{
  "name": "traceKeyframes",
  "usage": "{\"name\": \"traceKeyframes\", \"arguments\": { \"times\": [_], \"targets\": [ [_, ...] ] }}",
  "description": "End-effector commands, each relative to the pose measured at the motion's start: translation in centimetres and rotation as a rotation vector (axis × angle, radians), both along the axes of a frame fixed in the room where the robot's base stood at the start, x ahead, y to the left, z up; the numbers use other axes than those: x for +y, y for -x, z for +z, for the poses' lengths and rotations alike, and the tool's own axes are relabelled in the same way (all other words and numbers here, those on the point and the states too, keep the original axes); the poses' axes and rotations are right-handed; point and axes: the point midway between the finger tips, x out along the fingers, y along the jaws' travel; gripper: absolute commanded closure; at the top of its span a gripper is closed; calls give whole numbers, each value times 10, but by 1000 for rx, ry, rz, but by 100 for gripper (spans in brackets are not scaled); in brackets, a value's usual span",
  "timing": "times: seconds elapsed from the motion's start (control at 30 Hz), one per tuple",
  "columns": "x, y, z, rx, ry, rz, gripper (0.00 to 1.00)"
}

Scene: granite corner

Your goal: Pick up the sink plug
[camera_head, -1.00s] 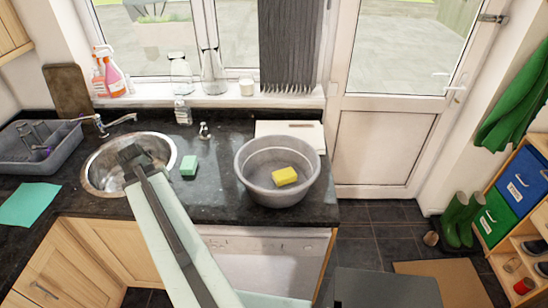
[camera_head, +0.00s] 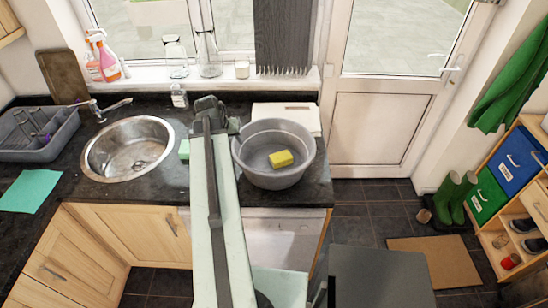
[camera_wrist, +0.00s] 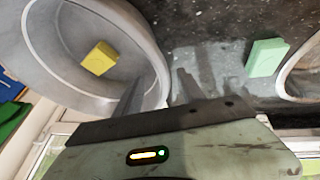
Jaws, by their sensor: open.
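I cannot make out the sink plug in either current view. A small pale metallic item that stood on the counter behind the green sponge earlier is now behind my arm in the head view, and I cannot tell whether it is the plug. My gripper (camera_head: 212,108) is over the dark counter between the round steel sink (camera_head: 110,147) and the grey basin (camera_head: 240,158). In the wrist view my gripper (camera_wrist: 158,78) shows two fingers apart with nothing seen between them. The left finger overlaps the basin's wall in that view.
A yellow sponge (camera_head: 281,158) lies in the basin. A green sponge (camera_head: 184,150) is on the counter beside my arm; it also shows in the wrist view (camera_wrist: 267,57). A soap bottle (camera_head: 179,96) and a white board (camera_head: 300,112) stand behind. A dish rack (camera_head: 40,150) is left.

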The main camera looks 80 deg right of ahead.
Motion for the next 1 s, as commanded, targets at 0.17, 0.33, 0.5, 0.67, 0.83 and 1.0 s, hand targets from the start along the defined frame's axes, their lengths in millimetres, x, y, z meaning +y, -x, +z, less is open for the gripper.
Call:
{"name": "traceKeyframes", "arguments": {
  "times": [0.17, 0.33, 0.5, 0.67, 0.83, 1.0],
  "targets": [
    [-12, -1, -36, 0, 0, -1, 53],
    [-18, 2, -45, -1, 0, -2, 53],
    [-18, 2, -42, 0, 0, -1, 59],
    [-18, 2, -42, 0, 0, -1, 100],
    [-17, 2, -42, 0, -1, -1, 100],
    [-18, 3, -42, -1, -1, -2, 100]
  ]
}}
